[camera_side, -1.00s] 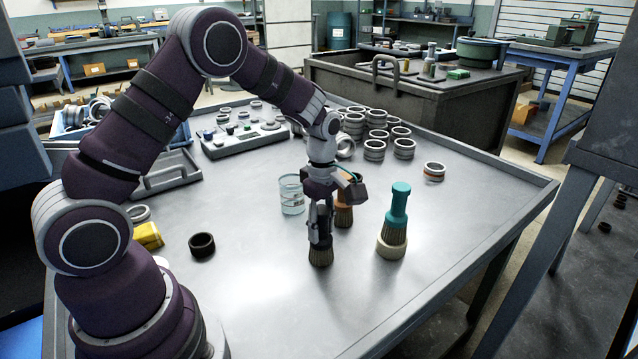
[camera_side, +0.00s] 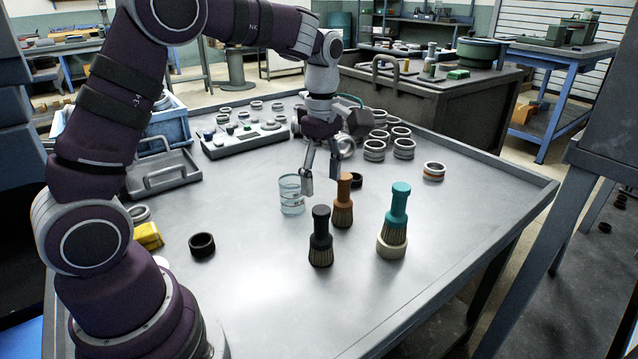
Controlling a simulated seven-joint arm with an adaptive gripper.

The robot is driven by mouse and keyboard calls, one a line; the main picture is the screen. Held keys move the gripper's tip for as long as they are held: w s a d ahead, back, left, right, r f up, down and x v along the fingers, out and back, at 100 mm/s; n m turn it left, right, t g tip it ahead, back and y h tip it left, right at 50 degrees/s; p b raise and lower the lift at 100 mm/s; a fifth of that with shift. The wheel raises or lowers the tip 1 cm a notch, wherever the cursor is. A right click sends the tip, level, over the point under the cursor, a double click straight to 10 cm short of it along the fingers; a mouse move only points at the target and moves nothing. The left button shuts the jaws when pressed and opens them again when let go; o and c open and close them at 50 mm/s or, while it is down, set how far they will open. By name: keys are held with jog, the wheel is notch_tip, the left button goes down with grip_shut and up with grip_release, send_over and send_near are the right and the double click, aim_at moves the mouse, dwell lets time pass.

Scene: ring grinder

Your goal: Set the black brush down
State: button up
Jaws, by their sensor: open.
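The black brush (camera_side: 321,238) stands upright on the metal table, bristles down, with nothing holding it. My gripper (camera_side: 321,188) is open and empty, above and behind the black brush in the picture, clear of it. Its fingers point down between a clear glass beaker (camera_side: 291,196) and an orange-handled brush (camera_side: 343,203). I cannot tell whether a finger touches the beaker.
A teal-handled brush (camera_side: 396,214) stands in a cream ring (camera_side: 391,249) at the right. A black ring (camera_side: 202,245) and a yellow block (camera_side: 148,236) lie at the left. Several metal rings (camera_side: 404,149) are at the back. The table's front (camera_side: 285,320) is bare.

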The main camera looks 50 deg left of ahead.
notch_tip(320, 180, up, 2)
jog(key=shift+r, duration=0.1)
jog(key=s+d+r+m+t, duration=0.1)
jog(key=s+d+m+t, duration=0.1)
jog(key=s+m, duration=0.4)
jog(key=s+d+r+m+t, duration=0.2)
jog(key=s+m, duration=0.4)
jog(key=m, duration=0.8)
jog(key=shift+s+d+r+t, duration=0.3)
jog(key=shift+d+t, duration=0.2)
jog(key=shift+t, duration=0.3)
